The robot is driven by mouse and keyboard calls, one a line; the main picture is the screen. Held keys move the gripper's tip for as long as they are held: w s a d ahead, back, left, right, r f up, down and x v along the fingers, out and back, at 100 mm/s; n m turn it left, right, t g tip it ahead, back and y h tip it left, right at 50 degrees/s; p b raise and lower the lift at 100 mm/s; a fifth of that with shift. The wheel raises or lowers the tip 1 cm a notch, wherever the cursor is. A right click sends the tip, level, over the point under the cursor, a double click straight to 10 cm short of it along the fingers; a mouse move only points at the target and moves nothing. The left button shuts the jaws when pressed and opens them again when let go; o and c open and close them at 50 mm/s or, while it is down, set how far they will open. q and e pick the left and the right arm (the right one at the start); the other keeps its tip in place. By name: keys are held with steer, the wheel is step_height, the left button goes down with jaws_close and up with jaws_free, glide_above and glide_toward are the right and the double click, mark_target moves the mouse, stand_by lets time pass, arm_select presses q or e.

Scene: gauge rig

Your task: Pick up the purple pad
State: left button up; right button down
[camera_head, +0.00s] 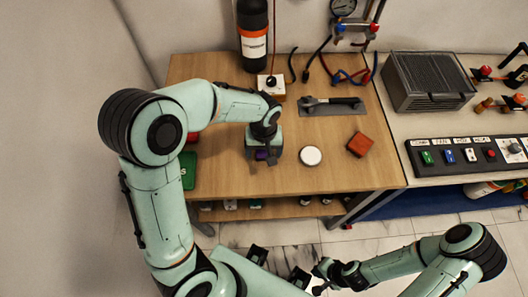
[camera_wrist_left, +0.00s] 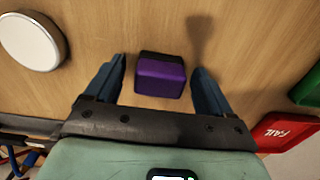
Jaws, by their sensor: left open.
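The purple pad (camera_wrist_left: 160,76) is a small block with a dark top part, lying on the wooden table. It sits between the two blue-grey fingers of my left gripper (camera_wrist_left: 158,66) in the left wrist view, with a visible gap on each side. My left gripper is open and points down at the table. In the head view the left gripper (camera_head: 263,157) covers most of the purple pad (camera_head: 262,155). My right gripper (camera_head: 320,277) is low in the head view, off the table's front edge, and too small to read.
A white round disc (camera_head: 311,156) and a red-brown block (camera_head: 360,145) lie to the right of the left gripper. A green mat (camera_head: 188,172) and a red FAIL mat (camera_wrist_left: 290,131) lie to its left.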

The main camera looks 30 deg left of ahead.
arm_select(q)
steer(key=c, duration=1.1)
steer(key=shift+o, duration=0.2)
